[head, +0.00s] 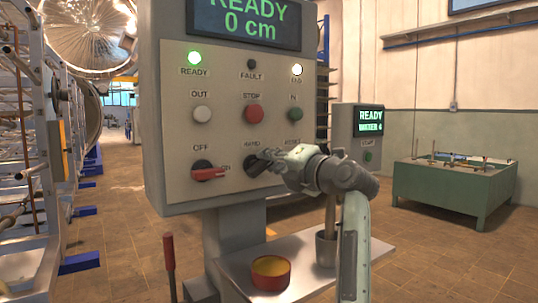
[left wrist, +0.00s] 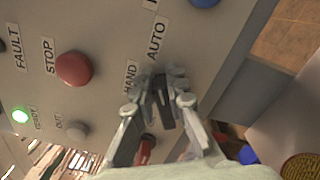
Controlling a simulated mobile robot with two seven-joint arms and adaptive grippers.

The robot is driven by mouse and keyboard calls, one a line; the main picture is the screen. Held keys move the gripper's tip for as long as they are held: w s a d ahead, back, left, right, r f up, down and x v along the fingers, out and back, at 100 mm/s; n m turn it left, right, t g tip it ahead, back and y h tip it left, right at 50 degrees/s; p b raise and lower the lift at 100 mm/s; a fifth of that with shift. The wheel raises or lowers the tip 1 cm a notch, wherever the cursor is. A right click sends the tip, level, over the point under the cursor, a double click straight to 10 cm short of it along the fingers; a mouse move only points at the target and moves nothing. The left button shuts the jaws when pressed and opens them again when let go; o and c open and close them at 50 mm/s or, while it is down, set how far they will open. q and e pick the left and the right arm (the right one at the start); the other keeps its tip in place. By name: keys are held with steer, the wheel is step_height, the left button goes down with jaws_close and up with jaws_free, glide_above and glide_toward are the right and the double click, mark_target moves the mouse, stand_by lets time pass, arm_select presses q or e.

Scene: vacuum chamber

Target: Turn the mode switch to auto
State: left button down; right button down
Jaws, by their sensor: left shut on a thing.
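The mode switch (head: 252,163) is a black knob at the lower middle of the grey control panel, under a label reading HAND. In the left wrist view, the knob (left wrist: 165,97) sits between the fingers, near the HAND and AUTO labels. My left gripper (head: 272,160) reaches it from the right in the head view and is shut on the knob. The fingers also show in the left wrist view (left wrist: 161,92). They hide part of the knob, so I cannot tell exactly which label it points to. My right gripper is not in view.
A red OFF/ON switch (head: 208,174) is left of the knob, and the red STOP button (head: 253,113) is above it. A shelf below the panel holds a red-rimmed pot (head: 271,272) and a metal cup (head: 326,248). A green bench (head: 440,198) stands at the right.

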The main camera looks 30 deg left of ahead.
arm_select(q)
steer(key=shift+f, duration=0.15)
steer(key=c, duration=1.5)
jaws_free()
steer(key=shift+c, duration=0.2)
steer(key=v, duration=1.2)
steer(key=shift+s+d, duration=0.1)
steer(key=shift+d, duration=0.05)
